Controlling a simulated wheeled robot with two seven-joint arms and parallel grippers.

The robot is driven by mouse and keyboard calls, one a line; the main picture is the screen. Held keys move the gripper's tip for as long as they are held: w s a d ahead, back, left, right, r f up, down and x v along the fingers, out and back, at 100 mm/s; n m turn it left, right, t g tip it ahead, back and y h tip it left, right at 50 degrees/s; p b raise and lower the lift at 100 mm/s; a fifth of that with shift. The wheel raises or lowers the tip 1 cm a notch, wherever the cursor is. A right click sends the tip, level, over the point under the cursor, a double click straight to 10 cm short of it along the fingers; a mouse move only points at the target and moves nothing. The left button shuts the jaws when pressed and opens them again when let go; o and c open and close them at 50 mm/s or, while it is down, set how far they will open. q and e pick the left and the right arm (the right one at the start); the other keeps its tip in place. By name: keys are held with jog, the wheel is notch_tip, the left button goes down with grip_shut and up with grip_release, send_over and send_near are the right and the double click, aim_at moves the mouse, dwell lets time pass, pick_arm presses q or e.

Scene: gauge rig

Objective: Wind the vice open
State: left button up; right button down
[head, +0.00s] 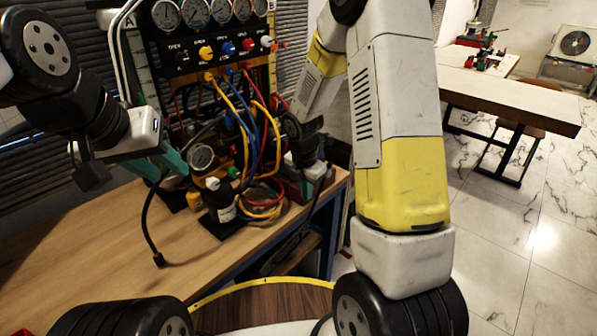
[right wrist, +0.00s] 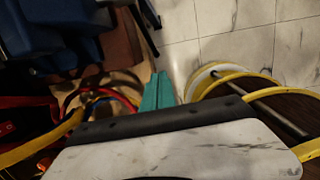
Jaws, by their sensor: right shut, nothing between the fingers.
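I cannot make out the vice or its handle with certainty in either view. My left gripper (head: 163,165) is over the wooden bench, left of the gauge rig, with its teal fingers apart and nothing seen between them. My right forearm reaches down to the right end of the bench, and my right gripper there is largely hidden in the head view. In the right wrist view the teal fingers of my right gripper (right wrist: 157,88) are shut and empty. A blue block-like thing (right wrist: 45,35) lies to their upper left, and I cannot tell what it is.
The gauge panel (head: 215,60) stands at the back of the bench (head: 95,240), with coloured hoses (head: 240,120) hanging down. A loose gauge (head: 202,157) and a black canister (head: 218,200) stand in front. Another table (head: 520,100) is at the right. Marble floor lies between.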

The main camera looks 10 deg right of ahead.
aim_at(312, 209)
jog(key=w+f, duration=0.1)
jog(key=f, duration=0.1)
jog(key=w+d+f, duration=0.1)
jog(key=f, duration=0.1)
jog(key=w+d+f, duration=0.1)
jog(key=f, duration=0.1)
jog(key=shift+w+d+f, duration=0.2)
jog(key=shift+d+f, duration=0.05)
jog(key=shift+f, duration=0.1)
